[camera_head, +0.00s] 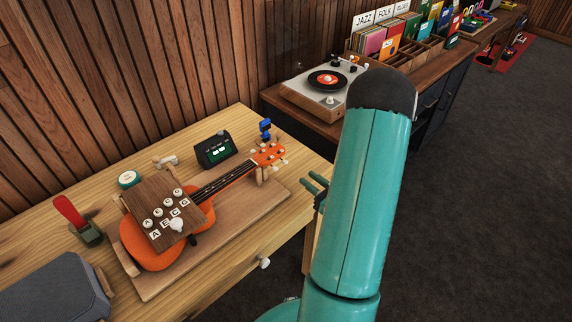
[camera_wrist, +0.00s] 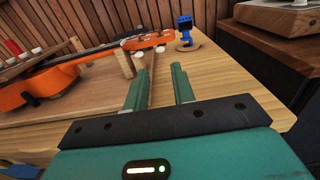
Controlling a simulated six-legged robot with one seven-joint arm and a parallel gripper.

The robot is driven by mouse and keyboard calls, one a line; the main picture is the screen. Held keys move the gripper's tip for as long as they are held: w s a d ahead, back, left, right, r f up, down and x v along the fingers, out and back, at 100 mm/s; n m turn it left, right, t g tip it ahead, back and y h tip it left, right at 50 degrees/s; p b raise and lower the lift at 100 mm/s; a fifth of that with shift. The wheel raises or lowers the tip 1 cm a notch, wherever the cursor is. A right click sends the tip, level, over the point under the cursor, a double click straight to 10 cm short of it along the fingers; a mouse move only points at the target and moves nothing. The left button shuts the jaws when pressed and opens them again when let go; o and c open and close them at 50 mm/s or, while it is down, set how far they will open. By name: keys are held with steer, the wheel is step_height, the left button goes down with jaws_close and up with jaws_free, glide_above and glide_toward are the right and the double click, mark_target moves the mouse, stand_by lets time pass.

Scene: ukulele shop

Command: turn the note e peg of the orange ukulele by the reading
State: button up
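The orange ukulele (camera_head: 149,255) lies on a wooden board (camera_head: 222,240) on the workbench, its neck pointing to the upper right. Its orange headstock (camera_head: 268,154) carries several pale pegs; in the wrist view the headstock (camera_wrist: 150,42) is beyond my gripper. I cannot tell which peg is note E. A brown panel (camera_head: 150,207) with lettered knobs, among them A, E, C and G, covers part of the body. A dark tuner box (camera_head: 215,150) with a small green display stands behind the neck; its reading is too small to read. My gripper (camera_wrist: 160,80) is open and empty, short of the headstock.
A blue clip-like device (camera_head: 265,129) stands past the headstock. A red-handled tool (camera_head: 70,212), a round green item (camera_head: 129,179) and a grey box (camera_head: 56,290) sit on the bench. A turntable (camera_head: 325,83) and record crates are farther back. Wooden posts (camera_wrist: 125,64) flank the neck.

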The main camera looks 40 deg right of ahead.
mark_target(287, 162)
steer(key=w, duration=1)
steer(key=shift+a, duration=0.15)
steer(key=shift+s, duration=0.1)
steer(key=shift+c, duration=0.4)
jaws_close()
